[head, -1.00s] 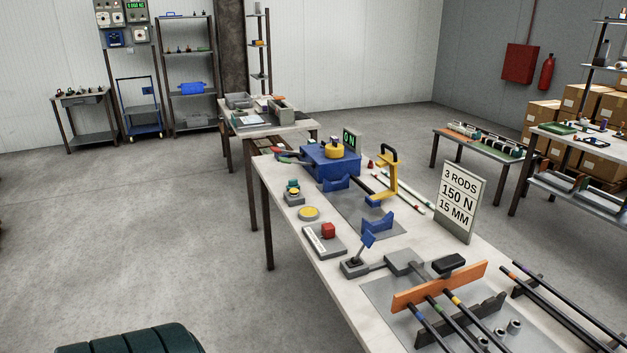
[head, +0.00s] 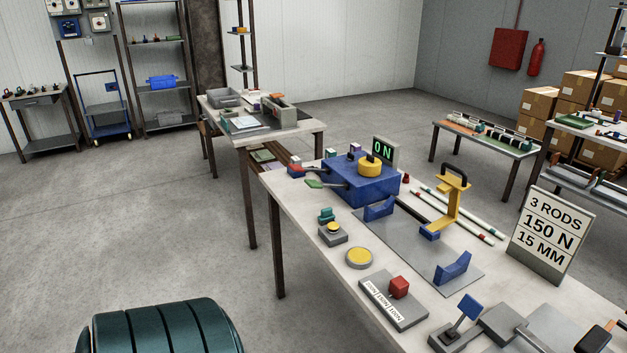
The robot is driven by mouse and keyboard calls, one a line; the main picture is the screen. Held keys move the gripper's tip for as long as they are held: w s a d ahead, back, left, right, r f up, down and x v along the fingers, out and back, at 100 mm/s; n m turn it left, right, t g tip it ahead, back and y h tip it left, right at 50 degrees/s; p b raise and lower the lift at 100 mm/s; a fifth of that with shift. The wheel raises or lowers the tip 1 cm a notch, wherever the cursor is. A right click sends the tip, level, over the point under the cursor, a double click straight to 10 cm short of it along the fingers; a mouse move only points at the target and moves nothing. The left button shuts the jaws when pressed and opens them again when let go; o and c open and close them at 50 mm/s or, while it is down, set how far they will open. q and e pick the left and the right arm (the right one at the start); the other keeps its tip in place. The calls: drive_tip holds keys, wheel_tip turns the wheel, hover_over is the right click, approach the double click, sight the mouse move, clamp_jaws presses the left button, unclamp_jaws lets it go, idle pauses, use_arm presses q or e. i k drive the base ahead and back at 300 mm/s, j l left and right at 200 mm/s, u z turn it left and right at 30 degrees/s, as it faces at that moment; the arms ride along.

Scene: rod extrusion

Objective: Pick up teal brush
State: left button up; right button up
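A small teal object (head: 326,215) stands at the left edge of the near workbench (head: 320,255), just behind a grey box with a yellow button (head: 333,230). It is too small to tell for certain whether it is the teal brush. A green-ended piece (head: 314,184) lies farther back, beside the blue machine (head: 360,180). Neither of my grippers is in view.
A grey plate with a red block (head: 398,287), a yellow disc (head: 359,257), a yellow stand (head: 453,200) and a sign (head: 552,232) occupy the bench. A dark green ribbed rounded thing (head: 165,330) is at bottom left. Floor left of the bench is clear.

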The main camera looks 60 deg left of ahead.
sight(327, 217)
drive_tip(key=j, duration=0.7)
drive_tip(key=k+j, duration=0.1)
drive_tip(key=j, duration=0.55)
drive_tip(key=k+j, duration=0.1)
drive_tip(key=j, duration=0.6)
